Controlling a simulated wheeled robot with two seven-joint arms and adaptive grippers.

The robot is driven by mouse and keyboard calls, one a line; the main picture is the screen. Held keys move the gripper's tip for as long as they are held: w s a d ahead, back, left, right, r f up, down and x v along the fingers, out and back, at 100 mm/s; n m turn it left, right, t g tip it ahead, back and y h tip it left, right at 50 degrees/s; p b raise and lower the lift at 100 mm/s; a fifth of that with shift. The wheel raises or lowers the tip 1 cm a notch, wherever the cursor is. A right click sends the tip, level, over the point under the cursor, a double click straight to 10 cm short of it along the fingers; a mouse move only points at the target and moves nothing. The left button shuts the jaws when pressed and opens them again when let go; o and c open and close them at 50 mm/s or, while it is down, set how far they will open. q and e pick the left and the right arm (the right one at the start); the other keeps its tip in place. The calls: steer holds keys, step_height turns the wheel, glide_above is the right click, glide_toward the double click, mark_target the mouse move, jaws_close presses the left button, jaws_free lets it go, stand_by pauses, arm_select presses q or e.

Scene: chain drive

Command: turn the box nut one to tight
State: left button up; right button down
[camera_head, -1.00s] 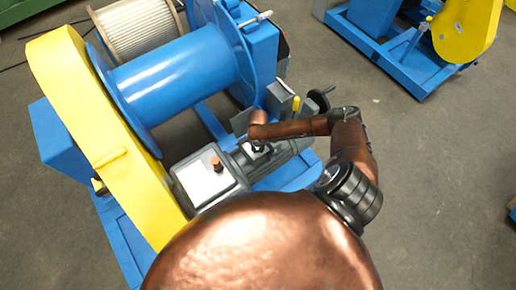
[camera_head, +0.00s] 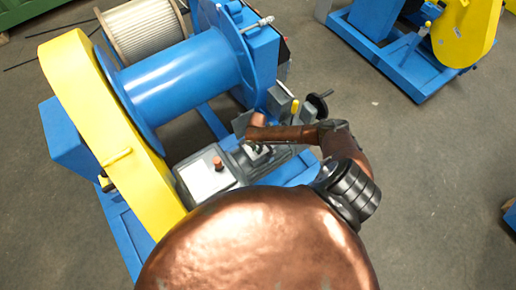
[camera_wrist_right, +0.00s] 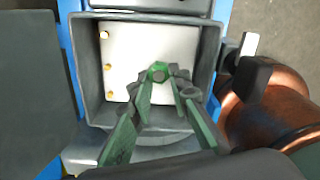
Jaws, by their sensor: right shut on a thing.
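In the right wrist view, an open grey box (camera_wrist_right: 88,75) holds a white plate (camera_wrist_right: 135,45). The nut sits between the fingertips, near the plate's lower edge. Three small brass-coloured nuts (camera_wrist_right: 109,69) line the plate's left side, apart from the fingers. In the head view, my right gripper (camera_head: 258,151) is small and dark over the grey motor unit, and the nut cannot be made out. My left gripper is not in view.
A blue drum (camera_head: 185,80) and a yellow chain guard (camera_head: 105,125) stand left of my arm. A black handwheel (camera_head: 319,101) is close beyond my right forearm. In the wrist view, a dark lever (camera_wrist_right: 248,75) stands right of the box.

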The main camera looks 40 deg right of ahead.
steer(key=m+p, duration=0.3)
steer(key=m, duration=0.3)
steer(key=shift+w+r+m, duration=0.1)
steer(key=shift+w+m, duration=0.05)
steer(key=shift+m, duration=0.15)
steer(key=m+p, duration=0.1)
steer(key=m, duration=0.2)
steer(key=shift+w+d+m+p, duration=0.1)
steer(key=shift+m+p, duration=0.2)
steer(key=m+p, duration=0.1)
steer(key=m, duration=0.2)
steer(key=shift+m, duration=0.3)
steer(key=m+p, duration=0.1)
steer(key=m, duration=0.2)
steer(key=m+p, duration=0.1)
steer(key=m, duration=0.2)
steer(key=shift+w+d, duration=0.1)
steer(key=shift+d, duration=0.1)
steer(key=m+p, duration=0.1)
steer(key=m, duration=0.2)
steer(key=shift+d+m, duration=0.1)
steer(key=shift+m, duration=0.3)
steer(key=shift+d+m+p, duration=0.15)
steer(key=shift+m+p, duration=0.15)
steer(key=shift+m, duration=1.2)
steer(key=c, duration=1.8)
jaws_free()
